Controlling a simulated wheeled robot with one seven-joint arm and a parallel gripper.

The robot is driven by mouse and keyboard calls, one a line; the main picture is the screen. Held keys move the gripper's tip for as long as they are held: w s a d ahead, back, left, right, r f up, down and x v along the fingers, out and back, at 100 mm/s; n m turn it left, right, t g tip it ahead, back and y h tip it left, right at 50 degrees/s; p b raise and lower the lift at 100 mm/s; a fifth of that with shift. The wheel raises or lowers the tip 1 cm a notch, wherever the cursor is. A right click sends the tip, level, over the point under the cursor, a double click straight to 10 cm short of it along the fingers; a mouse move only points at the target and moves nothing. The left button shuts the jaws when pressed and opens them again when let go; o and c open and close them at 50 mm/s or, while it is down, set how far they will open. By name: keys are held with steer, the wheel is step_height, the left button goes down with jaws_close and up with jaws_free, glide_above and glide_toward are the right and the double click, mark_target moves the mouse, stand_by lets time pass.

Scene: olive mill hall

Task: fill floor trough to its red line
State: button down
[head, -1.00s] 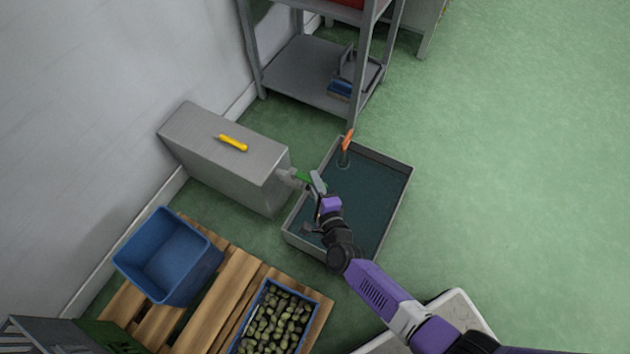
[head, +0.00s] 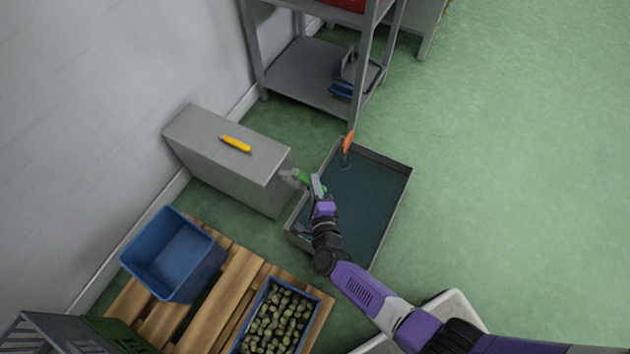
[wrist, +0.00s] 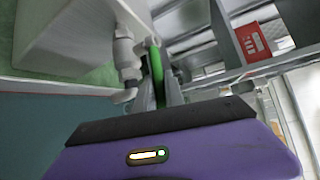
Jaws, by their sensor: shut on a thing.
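The floor trough (head: 402,190) is a shallow grey tray holding dark blue-green water; no red line can be made out on it. A grey tap (head: 286,175) with a green lever (head: 303,177) projects from the grey cabinet over the trough's left edge. The tap (wrist: 127,55) and lever (wrist: 157,72) also show in the wrist view. My gripper (head: 319,186) is shut on the green lever. No water stream can be made out under the tap. An orange-topped upright piece (head: 348,142) stands at the trough's back left corner, with a ring on the water around its foot.
A yellow-handled tool (head: 236,144) lies on the grey cabinet (head: 215,165). A wooden pallet (head: 222,300) at front left bears an empty blue crate (head: 150,265) and a blue crate of olives (head: 250,312). A metal rack (head: 300,72) stands behind. The floor on the right is clear.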

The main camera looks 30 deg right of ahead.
steer(key=m+g+h, duration=0.1)
steer(key=a+m+h+b, duration=0.1)
steer(key=h, duration=0.1)
steer(key=s+a+m+g+h, duration=0.1)
steer(key=shift+f+m+g+h+b, duration=0.1)
steer(key=shift+m+g+h+b, duration=0.2)
steer(key=shift+m+h, duration=0.1)
steer(key=c, duration=1.7)
jaws_free()
steer(key=p+v, duration=0.2)
steer(key=v, duration=0.6)
